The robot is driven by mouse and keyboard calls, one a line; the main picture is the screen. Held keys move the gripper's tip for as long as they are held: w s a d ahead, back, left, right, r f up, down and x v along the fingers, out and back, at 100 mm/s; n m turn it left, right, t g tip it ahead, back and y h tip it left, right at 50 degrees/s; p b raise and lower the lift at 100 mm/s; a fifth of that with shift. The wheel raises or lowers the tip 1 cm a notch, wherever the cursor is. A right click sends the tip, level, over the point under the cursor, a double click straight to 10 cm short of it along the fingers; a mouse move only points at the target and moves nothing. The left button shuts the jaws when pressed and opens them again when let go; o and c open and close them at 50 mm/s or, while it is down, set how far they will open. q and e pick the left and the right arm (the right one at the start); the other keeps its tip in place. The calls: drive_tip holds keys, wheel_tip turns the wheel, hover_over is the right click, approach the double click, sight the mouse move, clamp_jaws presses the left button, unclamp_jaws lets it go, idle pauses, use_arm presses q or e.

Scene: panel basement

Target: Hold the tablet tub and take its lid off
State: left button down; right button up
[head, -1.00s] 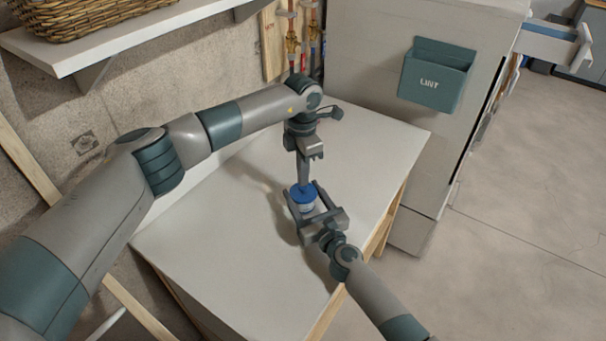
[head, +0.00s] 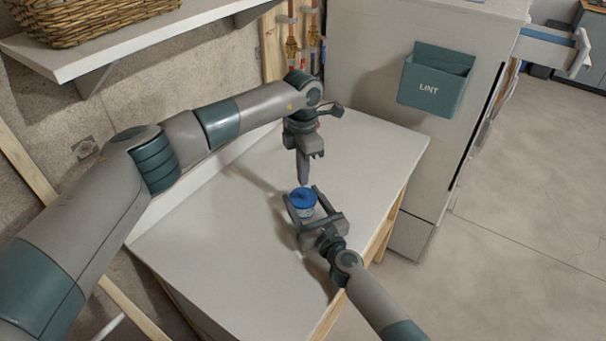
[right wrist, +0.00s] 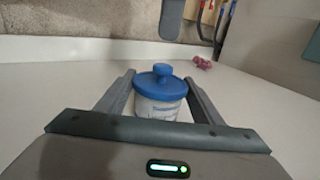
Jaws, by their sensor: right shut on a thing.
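The tablet tub (head: 306,211) is a small white tub with a printed label, upright on the white worktop. Its blue lid (head: 302,197) sits on top with a raised knob, clear in the right wrist view (right wrist: 162,82). My right gripper (head: 301,197) is shut on the tub, one finger on each side, and the tub's white body (right wrist: 158,107) shows between them. My left gripper (head: 303,184) points down just above the lid, with a small gap and nothing visibly held. Whether its fingers are apart is unclear.
The worktop (head: 215,240) is mostly clear around the tub. A small pink object (right wrist: 202,62) lies behind it. A white cabinet with a green LINT bin (head: 436,80) stands at the right. A shelf with a wicker basket (head: 85,18) is at upper left.

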sight(303, 191)
use_arm(q)
wheel_tip(303, 191, up, 4)
idle(0.6)
use_arm(e)
drive_tip(key=o, duration=1.6)
drive_tip(key=shift+s+d, duration=0.25)
drive_tip(key=shift+s, duration=0.3)
use_arm(q)
drive_tip(key=shift+r+p, duration=0.95)
use_arm(e)
drive_tip(key=v, duration=1)
drive_tip(key=shift+s+d, duration=0.2)
drive_tip(key=shift+s, duration=0.15)
